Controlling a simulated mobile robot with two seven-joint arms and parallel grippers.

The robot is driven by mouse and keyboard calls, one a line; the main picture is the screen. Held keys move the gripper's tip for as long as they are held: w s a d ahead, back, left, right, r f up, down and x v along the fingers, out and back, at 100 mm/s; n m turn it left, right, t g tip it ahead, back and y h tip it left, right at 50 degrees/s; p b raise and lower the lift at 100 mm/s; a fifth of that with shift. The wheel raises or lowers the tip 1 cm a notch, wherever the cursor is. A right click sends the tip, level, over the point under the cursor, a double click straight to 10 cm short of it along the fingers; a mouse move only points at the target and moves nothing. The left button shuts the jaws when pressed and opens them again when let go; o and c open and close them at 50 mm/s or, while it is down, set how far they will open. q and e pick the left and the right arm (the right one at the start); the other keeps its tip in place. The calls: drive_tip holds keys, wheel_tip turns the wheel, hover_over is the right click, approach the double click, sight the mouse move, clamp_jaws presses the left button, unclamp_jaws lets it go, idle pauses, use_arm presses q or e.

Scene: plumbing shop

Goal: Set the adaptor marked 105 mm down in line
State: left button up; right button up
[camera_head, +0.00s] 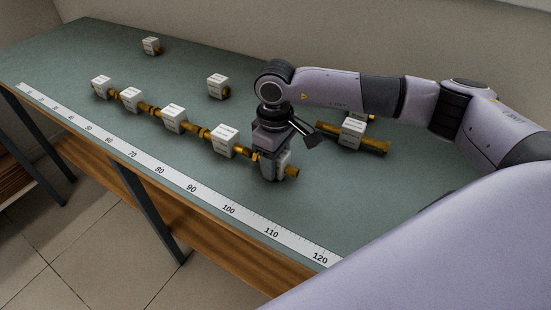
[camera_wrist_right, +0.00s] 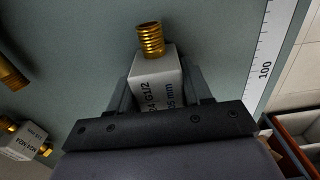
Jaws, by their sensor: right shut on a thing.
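My right gripper (camera_head: 276,172) is shut on a white block adaptor with brass ends (camera_head: 292,171), low over the bench at the near right end of a row. In the right wrist view the held adaptor (camera_wrist_right: 157,78) sits between the jaws, its threaded brass end pointing up in the picture. Its label is partly hidden; "G1/2" and "05 mm" can be read. The row holds several similar adaptors, the nearest one (camera_head: 223,141) beside the gripper. I cannot tell whether the held adaptor touches the bench or its neighbour. My left gripper is not in view.
A ruler strip (camera_head: 191,188) runs along the bench's front edge. Loose adaptors stand behind the row (camera_head: 217,85), at the far back (camera_head: 151,45) and right of my gripper (camera_head: 353,129). The green bench (camera_head: 215,55) is bare between them.

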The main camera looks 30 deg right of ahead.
drive_tip(key=shift+f, duration=0.15)
drive_tip(key=o, duration=1.1)
drive_tip(key=shift+r, duration=0.2)
wheel_tip(320, 180, up, 12)
drive_tip(key=shift+b, duration=0.75)
drive_tip(key=shift+s, duration=0.1)
